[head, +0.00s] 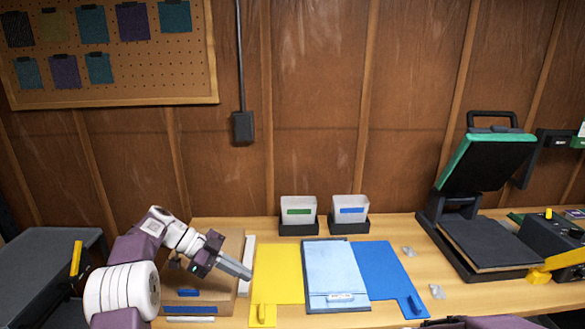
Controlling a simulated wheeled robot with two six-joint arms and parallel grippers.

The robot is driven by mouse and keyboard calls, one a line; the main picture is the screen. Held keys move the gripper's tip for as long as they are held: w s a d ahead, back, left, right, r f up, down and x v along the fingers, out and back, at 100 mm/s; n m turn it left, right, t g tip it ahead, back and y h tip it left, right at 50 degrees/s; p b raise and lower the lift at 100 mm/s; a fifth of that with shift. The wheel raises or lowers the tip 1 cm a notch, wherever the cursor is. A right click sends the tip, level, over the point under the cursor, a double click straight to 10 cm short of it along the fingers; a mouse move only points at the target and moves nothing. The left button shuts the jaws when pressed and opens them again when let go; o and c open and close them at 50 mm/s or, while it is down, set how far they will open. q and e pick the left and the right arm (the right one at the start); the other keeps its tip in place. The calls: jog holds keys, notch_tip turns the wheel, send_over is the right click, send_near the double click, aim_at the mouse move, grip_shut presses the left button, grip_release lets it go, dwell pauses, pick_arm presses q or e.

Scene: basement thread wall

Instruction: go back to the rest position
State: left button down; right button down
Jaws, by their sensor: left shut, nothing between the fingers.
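My left gripper (248,275) is shut and empty. Its arm comes in from the lower left, and the fingers point right, over the right part of a cardboard-coloured box or tray (226,250) and close to a white strip (246,262). I cannot tell how high the fingers are above the bench. Of my right arm only a purple and dark part shows at the bottom edge; its gripper is not in view.
On the wooden bench (400,230) lie a yellow board (277,272), a light blue clipboard (335,270) and a blue board (385,270). An open heat press (490,240) stands right. A dark cart (40,265) is left.

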pick_arm(q)
jog(key=s+d+r+g+y+p, duration=0.1)
jog(key=s+d+r+y+p, duration=0.1)
jog(key=s+d+r, duration=0.35)
jog(key=s+d+f+n+y+p, duration=0.1)
jog(key=s+f+n+y+p, duration=0.2)
jog(key=s, duration=0.6)
jog(key=s+a+f+n+t+y, duration=0.2)
jog(key=s+a+f+n+y, duration=0.3)
jog(key=n, duration=1.1)
jog(key=s+a+f, duration=0.3)
jog(key=s+f, duration=0.1)
jog(key=shift+s+a+y, duration=0.15)
jog(key=shift+a+y, duration=0.15)
jog(key=shift+a, duration=0.05)
jog(key=shift+f, duration=0.1)
